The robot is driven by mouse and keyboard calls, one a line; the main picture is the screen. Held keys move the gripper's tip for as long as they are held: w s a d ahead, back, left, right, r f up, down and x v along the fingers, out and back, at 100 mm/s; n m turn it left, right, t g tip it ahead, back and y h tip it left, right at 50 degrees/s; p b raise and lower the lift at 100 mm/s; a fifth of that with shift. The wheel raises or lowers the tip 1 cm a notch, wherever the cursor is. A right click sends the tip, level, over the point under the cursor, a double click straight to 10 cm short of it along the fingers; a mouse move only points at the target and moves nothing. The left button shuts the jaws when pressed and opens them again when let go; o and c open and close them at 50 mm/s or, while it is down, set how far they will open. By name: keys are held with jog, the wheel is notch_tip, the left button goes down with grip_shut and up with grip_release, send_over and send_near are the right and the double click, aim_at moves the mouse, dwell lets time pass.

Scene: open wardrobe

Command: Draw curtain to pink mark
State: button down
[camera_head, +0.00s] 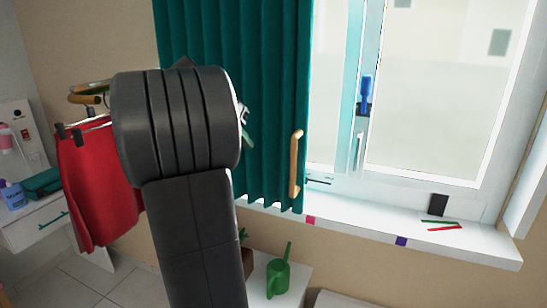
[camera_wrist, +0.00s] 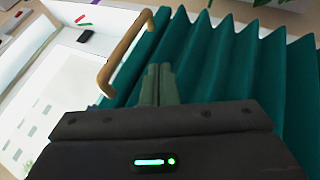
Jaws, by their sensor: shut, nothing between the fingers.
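The teal curtain (camera_head: 270,100) hangs over the left part of the window. Its right edge carries a wooden handle (camera_head: 295,165), and its lower right corner hangs just left of the pink mark (camera_head: 310,220) on the sill's front edge. In the wrist view the handle (camera_wrist: 122,50) is left of my fingers, and curtain folds (camera_wrist: 230,60) lie beyond them. My gripper (camera_wrist: 160,84) is shut and empty, apart from the handle. In the head view my arm hides most of it; only a bit shows at the arm's right side.
A purple mark (camera_head: 401,241) is further right on the sill (camera_head: 480,243). A blue window latch (camera_head: 366,95) and red and green strips (camera_head: 442,226) are to the right. A green watering can (camera_head: 278,275) stands below. Red clothing (camera_head: 95,190) hangs left.

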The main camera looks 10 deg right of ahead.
aim_at(292, 166)
jog(key=d+f+p, duration=0.2)
jog(key=d+f, duration=0.5)
jog(key=d, duration=0.2)
jog(key=shift+s+d+f, duration=0.15)
jog(key=shift+d+f, duration=0.05)
jog(key=shift+f, duration=0.15)
jog(key=s+d, duration=0.1)
jog(key=s+d+b, duration=0.1)
jog(key=d, duration=0.1)
jog(key=shift+w+a, duration=0.1)
jog(key=shift+a, duration=0.15)
